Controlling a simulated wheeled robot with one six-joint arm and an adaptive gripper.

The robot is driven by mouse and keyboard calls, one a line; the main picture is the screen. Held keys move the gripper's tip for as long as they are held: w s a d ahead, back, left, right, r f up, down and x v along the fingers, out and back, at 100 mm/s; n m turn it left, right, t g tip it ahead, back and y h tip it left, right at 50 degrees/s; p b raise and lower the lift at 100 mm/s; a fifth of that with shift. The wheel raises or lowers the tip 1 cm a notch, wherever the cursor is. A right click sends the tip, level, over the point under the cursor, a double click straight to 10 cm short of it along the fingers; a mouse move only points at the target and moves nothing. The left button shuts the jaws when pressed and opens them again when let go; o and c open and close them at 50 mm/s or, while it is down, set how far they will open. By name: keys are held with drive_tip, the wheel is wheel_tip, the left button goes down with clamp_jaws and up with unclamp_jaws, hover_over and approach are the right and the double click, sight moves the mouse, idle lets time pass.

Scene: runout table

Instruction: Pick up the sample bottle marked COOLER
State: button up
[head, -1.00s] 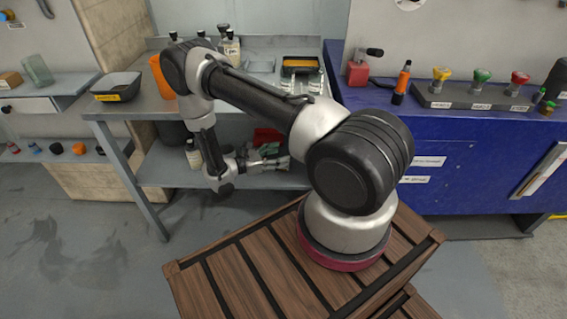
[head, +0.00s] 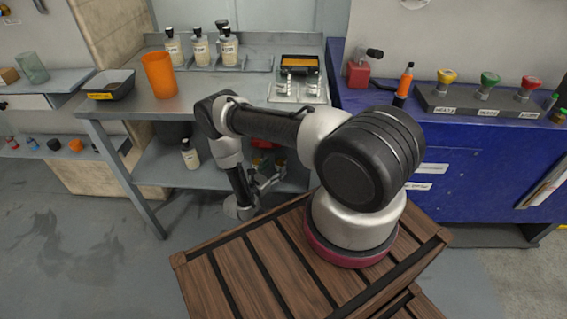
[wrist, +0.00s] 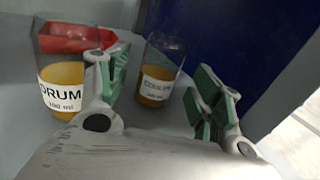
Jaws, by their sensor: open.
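The sample bottle marked COOLER (wrist: 158,84) stands in the wrist view, clear with amber liquid in its lower part and a white label. My gripper (wrist: 163,88) is open, its green-padded fingers apart to the left and right of the bottle in the picture. The bottle appears beyond the fingertips, and I see no contact. A second bottle, its label reading "DRUM" (wrist: 60,95), is partly hidden by the left finger. In the head view my gripper (head: 268,184) is small, low by the lower shelf, and the COOLER bottle cannot be made out there.
A red object (wrist: 70,38) lies behind the DRUM bottle. The lower shelf (head: 160,170) sits under the steel table top (head: 190,88), which limits height. Another bottle (head: 190,156) stands on the shelf's left. The blue cabinet (head: 460,165) is at the right.

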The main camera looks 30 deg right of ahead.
sight(278, 163)
drive_tip(key=x, duration=0.6)
drive_tip(key=shift+r, duration=0.1)
drive_tip(key=shift+c, duration=0.2)
drive_tip(key=c, duration=1)
